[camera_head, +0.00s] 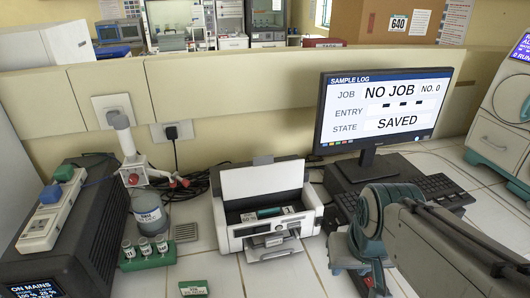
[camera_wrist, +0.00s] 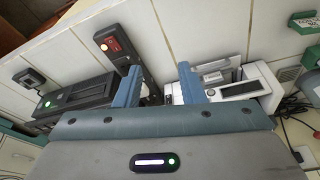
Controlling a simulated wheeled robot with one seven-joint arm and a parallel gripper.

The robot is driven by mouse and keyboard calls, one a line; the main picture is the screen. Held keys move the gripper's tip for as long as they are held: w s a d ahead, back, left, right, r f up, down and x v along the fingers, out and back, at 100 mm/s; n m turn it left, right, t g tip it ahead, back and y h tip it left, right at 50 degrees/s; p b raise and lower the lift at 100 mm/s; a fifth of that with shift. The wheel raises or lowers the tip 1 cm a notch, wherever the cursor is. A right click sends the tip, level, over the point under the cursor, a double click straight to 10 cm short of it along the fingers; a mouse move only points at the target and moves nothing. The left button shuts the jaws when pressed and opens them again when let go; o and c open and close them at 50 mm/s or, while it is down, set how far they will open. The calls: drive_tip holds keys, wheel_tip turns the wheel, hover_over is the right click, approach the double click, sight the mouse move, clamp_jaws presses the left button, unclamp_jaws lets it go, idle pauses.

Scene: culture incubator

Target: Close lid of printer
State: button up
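The printer (camera_head: 243,235), white and grey, stands on the tiled bench in the middle of the head view. Its lid (camera_head: 262,182) is raised and stands upright at the back, and the dark inside shows. A tray sticks out at its front. In the wrist view the printer (camera_wrist: 262,82) lies right of the fingers, partly hidden by the right finger. My gripper (camera_head: 358,276) is right of and in front of the printer in the head view. In the wrist view my gripper (camera_wrist: 159,68) has its two blue fingers apart, with nothing held between them.
The monitor (camera_head: 378,109) and keyboard (camera_head: 440,187) stand right of the printer. Left are a bottle (camera_head: 150,216), a green vial rack (camera_head: 148,257) and a dark power unit (camera_head: 85,240). A low partition runs behind. Bare tiles lie in front of the printer.

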drive_tip(key=shift+n, duration=0.3)
drive_tip(key=w+r, duration=0.1)
drive_tip(key=w, duration=0.1)
drive_tip(key=w+a+r, duration=0.1)
drive_tip(key=w+r, duration=0.1)
drive_tip(key=shift+w+r+p, duration=0.2)
drive_tip(key=shift+w+p, duration=0.05)
drive_tip(key=shift+p, duration=0.05)
clamp_jaws()
drive_tip(key=w+a+r+n+p, duration=0.1)
drive_tip(key=w+a+r, duration=0.2)
drive_tip(key=w+a, duration=0.5)
drive_tip(key=w+a+r+n+p, duration=0.1)
drive_tip(key=w+a+r, duration=0.25)
drive_tip(key=w, duration=0.85)
drive_tip(key=w+a+r+n+p, duration=0.15)
drive_tip(key=w+a+r, duration=0.3)
drive_tip(key=w, duration=0.45)
drive_tip(key=p, duration=0.2)
hover_over(264, 176)
drive_tip(key=w, duration=0.2)
wheel_tip(264, 176, down, 10)
drive_tip(key=shift+a+m+y, duration=0.15)
drive_tip(key=shift+m+y, duration=0.25)
drive_tip(key=shift+m, duration=0.05)
